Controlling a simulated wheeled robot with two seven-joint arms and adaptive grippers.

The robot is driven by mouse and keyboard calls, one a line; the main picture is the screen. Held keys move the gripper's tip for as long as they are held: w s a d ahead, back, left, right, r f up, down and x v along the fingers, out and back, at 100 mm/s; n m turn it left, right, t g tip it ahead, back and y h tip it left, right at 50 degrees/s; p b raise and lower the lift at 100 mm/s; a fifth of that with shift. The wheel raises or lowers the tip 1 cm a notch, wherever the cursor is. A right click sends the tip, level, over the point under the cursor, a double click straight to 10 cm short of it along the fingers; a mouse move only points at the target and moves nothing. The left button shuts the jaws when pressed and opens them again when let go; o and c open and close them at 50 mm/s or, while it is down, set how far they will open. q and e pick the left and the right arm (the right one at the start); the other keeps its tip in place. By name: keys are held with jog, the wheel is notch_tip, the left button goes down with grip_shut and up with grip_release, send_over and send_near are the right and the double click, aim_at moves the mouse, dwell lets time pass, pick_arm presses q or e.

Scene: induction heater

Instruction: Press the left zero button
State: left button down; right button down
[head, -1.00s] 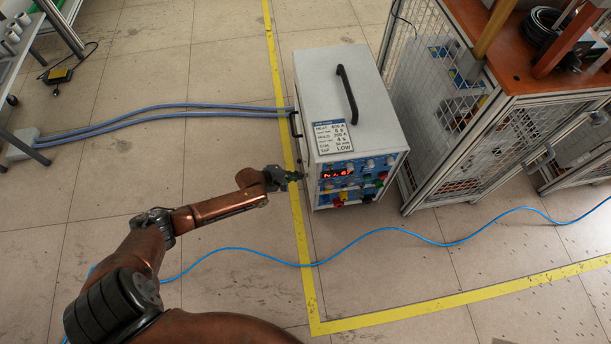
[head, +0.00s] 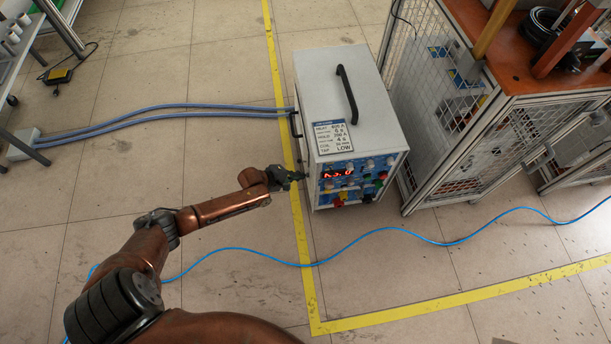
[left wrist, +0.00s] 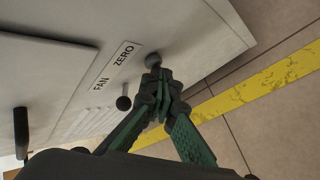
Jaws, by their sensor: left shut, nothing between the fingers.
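The white heater box (head: 325,85) stands on the floor in the head view, its blue control panel (head: 350,180) facing the front. In the left wrist view a round grey button (left wrist: 153,60) sits beside the word ZERO (left wrist: 123,54). The shut fingertips of the left gripper (left wrist: 155,78) are right at this button; I cannot tell whether they press it. My right gripper is not seen.
A red display (head: 337,172) and several coloured sockets are on the panel. Blue hoses (head: 150,113) run left from the box, and a blue cable (head: 400,232) crosses the floor in front. A caged bench (head: 540,60) stands close on the right.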

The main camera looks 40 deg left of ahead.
pick_arm(q)
jog(key=shift+s+a, duration=0.5)
jog(key=shift+s, duration=0.15)
jog(key=shift+s+a, duration=1.65)
jog(key=shift+s, duration=0.2)
